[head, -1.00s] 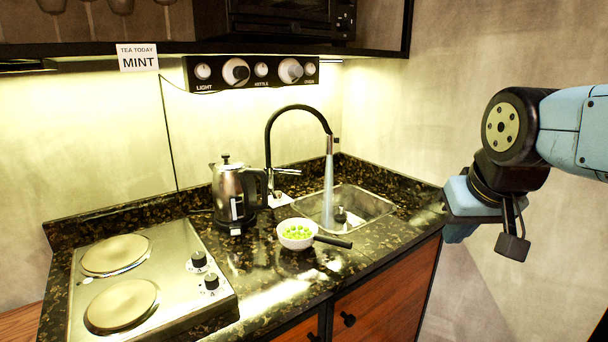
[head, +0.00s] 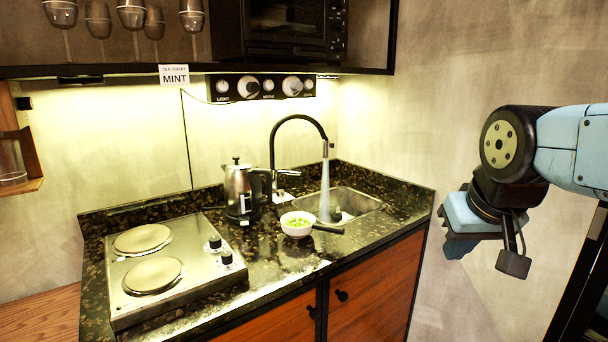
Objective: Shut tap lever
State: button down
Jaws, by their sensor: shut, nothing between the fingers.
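The black gooseneck tap (head: 273,150) stands behind the sink (head: 358,203), and water (head: 325,188) runs from its spout into the basin. The tap's small lever (head: 288,173) sticks out to the right near the foot of the tap. My gripper (head: 462,245) is at the right of the view, in front of the bare wall and beyond the counter's right end. It is shut and empty, well apart from the tap and lever.
A steel kettle (head: 239,190) stands left of the tap. A white colander with green pieces (head: 298,224) sits before the sink, its dark handle pointing right. A two-plate hob (head: 180,265) fills the counter's left. A wall cabinet (head: 225,60) and control panel hang above.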

aim_at(275, 171)
jog(key=u, duration=0.2)
jog(key=i, duration=0.9)
jog(key=z, duration=0.1)
